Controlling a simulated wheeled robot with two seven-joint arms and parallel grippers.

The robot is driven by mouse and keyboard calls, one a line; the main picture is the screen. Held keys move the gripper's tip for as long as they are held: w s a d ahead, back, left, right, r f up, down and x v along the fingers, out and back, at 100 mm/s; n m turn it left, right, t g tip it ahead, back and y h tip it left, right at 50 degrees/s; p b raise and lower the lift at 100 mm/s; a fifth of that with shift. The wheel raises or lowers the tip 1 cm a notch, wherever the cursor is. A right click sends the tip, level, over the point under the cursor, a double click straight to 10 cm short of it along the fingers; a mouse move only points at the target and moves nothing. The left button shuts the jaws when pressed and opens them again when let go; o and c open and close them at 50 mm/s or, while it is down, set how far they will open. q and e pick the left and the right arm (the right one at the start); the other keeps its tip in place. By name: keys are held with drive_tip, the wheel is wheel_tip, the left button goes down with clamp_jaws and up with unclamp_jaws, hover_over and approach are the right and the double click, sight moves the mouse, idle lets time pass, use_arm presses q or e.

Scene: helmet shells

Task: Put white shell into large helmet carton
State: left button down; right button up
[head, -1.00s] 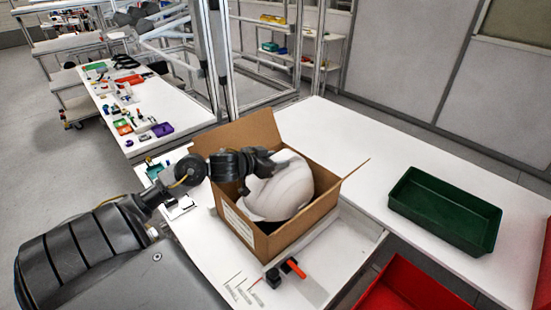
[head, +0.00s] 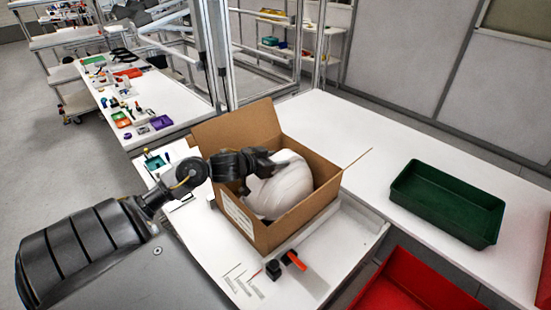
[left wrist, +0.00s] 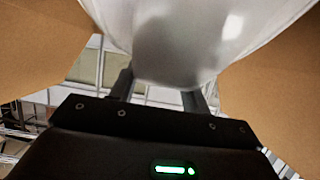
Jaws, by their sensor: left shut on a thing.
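The white shell (head: 283,190) sits inside the open cardboard carton (head: 272,238), its lower part hidden by the carton walls. My left gripper (head: 262,163) reaches over the carton's left side and is shut on the shell's edge. In the left wrist view the white shell (left wrist: 195,40) fills the upper middle, with the gripper fingers (left wrist: 160,95) at its edge and cardboard flaps on both sides. My right gripper is not in view.
The carton stands on a white table (head: 340,230) with its flaps open. A tape tool with an orange handle (head: 293,261) lies in front. A dark green bin (head: 447,203) and a red bin (head: 410,285) are to the right. A bench with small parts (head: 140,100) is at the back left.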

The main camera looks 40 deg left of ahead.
use_arm(q)
drive_tip(key=shift+f+b, duration=1.4)
drive_tip(key=shift+f, duration=1.1)
drive_tip(key=c, duration=1)
unclamp_jaws()
drive_tip(key=shift+r, duration=0.1)
drive_tip(key=o, duration=0.4)
